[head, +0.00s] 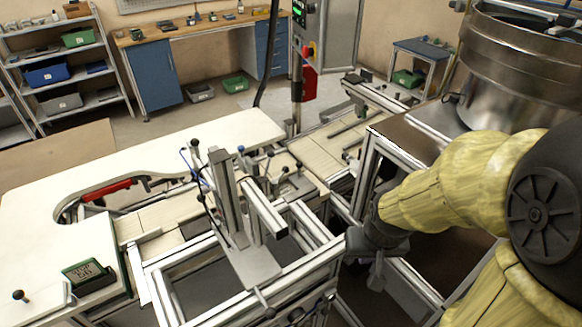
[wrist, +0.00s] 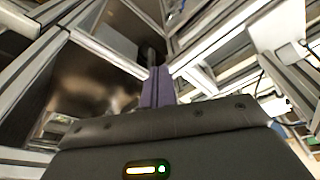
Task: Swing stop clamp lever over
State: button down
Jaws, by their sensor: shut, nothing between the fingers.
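My gripper (head: 375,280) hangs low at the right of the aluminium frame, beside the steel cabinet. In the wrist view its purple-grey fingers (wrist: 158,88) are shut and empty. A dark upright piece (wrist: 148,53) shows just past the fingertips; I cannot tell whether it is a lever or whether they touch. Another black knob (head: 18,295) stands on the white plate at far left. I cannot tell which of these is the stop clamp lever.
The aluminium frame (head: 325,250) and its upright post (head: 225,190) stand left of my arm. The cabinet (head: 405,140) and a large steel bowl (head: 515,70) are close on the right. A small "STOP OK" sign (head: 88,271) sits on the white table (head: 150,165).

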jog(key=shift+s, duration=0.15)
jog(key=m+t+y+b, duration=0.4)
jog(key=m+t+b, duration=0.15)
jog(key=m, duration=0.65)
send_near(281, 175)
jog(key=d+r, duration=0.2)
jog(key=d, duration=0.2)
jog(key=shift+w+r+g, duration=0.15)
jog(key=shift+w+g, duration=0.2)
jog(key=shift+g, duration=0.1)
jog(key=shift+p+x, duration=1.55)
jog(key=shift+x, duration=3.45)
